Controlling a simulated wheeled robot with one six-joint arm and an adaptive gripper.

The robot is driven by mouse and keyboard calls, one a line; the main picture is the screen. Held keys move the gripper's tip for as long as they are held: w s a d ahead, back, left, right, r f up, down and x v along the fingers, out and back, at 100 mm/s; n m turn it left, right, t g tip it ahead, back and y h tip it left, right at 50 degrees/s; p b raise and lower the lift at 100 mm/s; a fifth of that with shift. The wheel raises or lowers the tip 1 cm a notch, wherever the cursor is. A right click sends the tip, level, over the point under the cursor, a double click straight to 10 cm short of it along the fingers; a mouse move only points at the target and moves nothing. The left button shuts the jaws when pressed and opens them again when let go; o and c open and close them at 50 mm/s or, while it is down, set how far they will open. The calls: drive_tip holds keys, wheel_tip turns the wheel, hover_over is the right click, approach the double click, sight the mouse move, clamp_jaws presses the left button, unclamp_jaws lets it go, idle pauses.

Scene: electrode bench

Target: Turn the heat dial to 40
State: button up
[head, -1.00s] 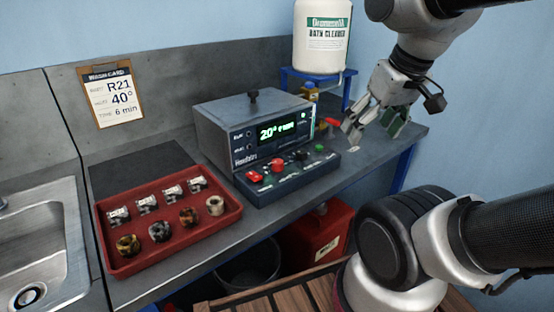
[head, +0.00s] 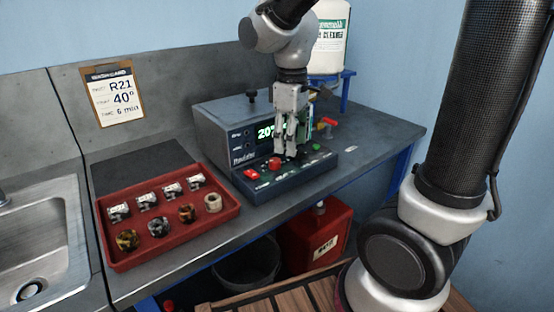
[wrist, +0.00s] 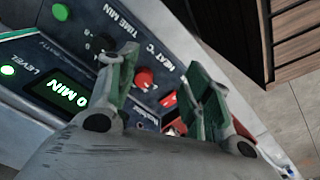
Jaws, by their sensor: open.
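The dark control unit (head: 225,125) stands on the bench, its display (head: 265,131) showing "20" with the rest hidden behind my gripper. The red heat dial (head: 275,163) is on its sloped front panel; in the wrist view this dial (wrist: 144,79) sits beside the "HEAT °C" label, between the lines of my two fingers. My gripper (head: 291,153) points down over the panel, open and empty. In the wrist view my gripper (wrist: 163,65) has its fingers apart, and I cannot tell whether they touch the dial.
A black time dial (wrist: 105,48), a green button (head: 316,146) and a red switch (head: 251,174) are near the heat dial. A red tray (head: 180,246) with several small items lies left. A card (head: 113,93) reads R21, 40°, 6 min.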

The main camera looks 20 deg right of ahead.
sight(274, 160)
drive_tip(key=shift+w+a+f+n, duration=0.25)
drive_tip(key=shift+w+a+n, duration=0.3)
drive_tip(key=shift+w+n, duration=0.05)
drive_tip(key=shift+w+a+f+n, duration=0.25)
drive_tip(key=shift+w+a+n, duration=0.25)
drive_tip(key=shift+w+n, duration=0.1)
drive_tip(key=n, duration=0.1)
drive_tip(key=w+n, duration=0.1)
drive_tip(key=r+n, duration=0.1)
drive_tip(key=shift+w+a, duration=0.25)
drive_tip(key=shift+w, duration=0.15)
drive_tip(key=shift+n, duration=1)
drive_tip(key=f, duration=0.7)
drive_tip(key=shift+w+f, duration=0.25)
drive_tip(key=shift+f, duration=0.05)
drive_tip(key=c, duration=1)
